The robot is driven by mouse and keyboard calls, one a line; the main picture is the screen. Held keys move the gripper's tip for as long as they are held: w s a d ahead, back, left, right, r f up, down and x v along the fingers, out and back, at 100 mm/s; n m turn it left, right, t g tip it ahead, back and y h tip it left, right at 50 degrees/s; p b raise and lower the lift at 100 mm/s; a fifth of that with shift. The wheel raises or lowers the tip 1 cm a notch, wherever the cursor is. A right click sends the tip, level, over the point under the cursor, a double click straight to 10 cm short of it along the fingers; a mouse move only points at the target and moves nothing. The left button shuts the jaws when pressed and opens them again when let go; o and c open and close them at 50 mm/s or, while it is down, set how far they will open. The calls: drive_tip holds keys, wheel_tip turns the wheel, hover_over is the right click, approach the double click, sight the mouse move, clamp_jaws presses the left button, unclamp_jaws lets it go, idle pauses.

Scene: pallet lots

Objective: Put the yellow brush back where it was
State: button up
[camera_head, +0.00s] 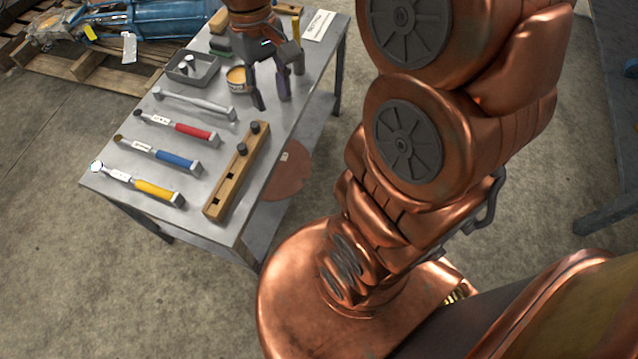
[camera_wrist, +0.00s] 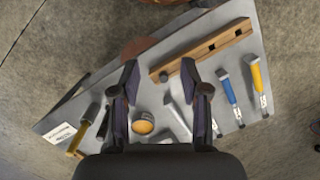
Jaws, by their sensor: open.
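A yellow brush-like tool (camera_wrist: 77,142) lies on the grey table (camera_wrist: 60,118) at the left of the wrist view, near a white sign. In the head view a yellow part (camera_head: 296,27) shows behind my gripper, probably the same tool, partly hidden. My gripper (camera_head: 271,97) is open and empty above the table, close to an orange-topped tin (camera_head: 236,77). In the wrist view the open fingers (camera_wrist: 159,68) are apart with nothing held between them. A different yellow-handled tool (camera_head: 155,190) lies at the table's near left end.
Blue (camera_head: 175,159), red (camera_head: 192,131) and grey (camera_head: 195,105) tools lie in a row. A wooden block (camera_head: 232,180) with black pegs lies along the near right edge.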

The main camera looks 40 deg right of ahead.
drive_tip(key=s+a+f, duration=0.2)
drive_tip(key=s, duration=0.7)
drive_tip(key=s+a+f+g, duration=0.1)
drive_tip(key=s+f, duration=0.2)
drive_tip(key=s, duration=0.6)
drive_tip(key=shift+s+a+g, duration=0.2)
drive_tip(key=shift+a+g, duration=0.1)
drive_tip(key=shift+a, duration=0.1)
drive_tip(key=shift+f, duration=0.1)
wheel_tip(320, 180, up, 32)
drive_tip(key=w+t+p, duration=0.1)
drive_tip(key=t+p, duration=0.1)
drive_tip(key=p, duration=2.8)
drive_tip(key=shift+w+d+f, duration=0.15)
drive_tip(key=shift+w+f, duration=0.05)
drive_tip(key=shift+w, duration=0.15)
